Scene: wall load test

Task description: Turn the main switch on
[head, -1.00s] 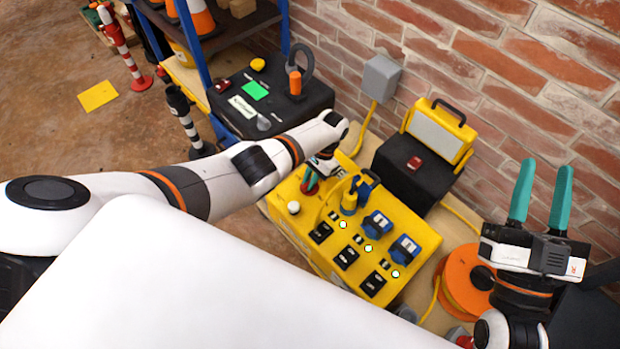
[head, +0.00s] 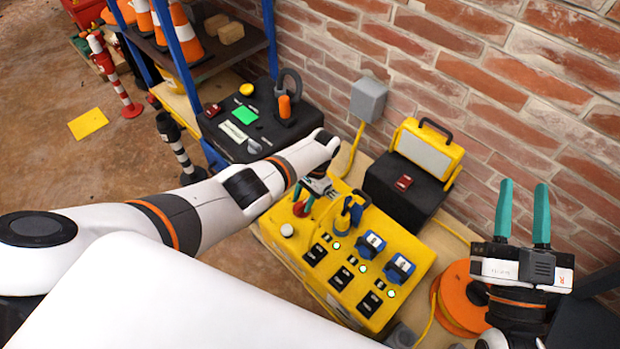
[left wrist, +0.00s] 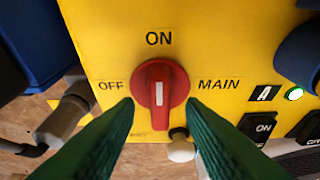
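The main switch is a red knob (left wrist: 160,95) with a white line on a yellow panel (left wrist: 215,60). ON is printed above it, OFF to its left and MAIN to its right. Its grip bar and white line stand upright in the left wrist view, in line with ON. My left gripper (left wrist: 160,108) is open, its green fingers on either side of the knob; whether they touch it I cannot tell. In the head view the knob (head: 303,207) is at the yellow box's far left end, partly behind my gripper. My right gripper (head: 522,220) is open and empty at the right.
The yellow box (head: 330,285) carries blue sockets (head: 371,244), black breakers, a white button (head: 287,230) and green lamps (head: 392,293). A black case with a yellow lamp (head: 428,150) stands behind it, near the brick wall. An orange cable reel (head: 460,300) lies right.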

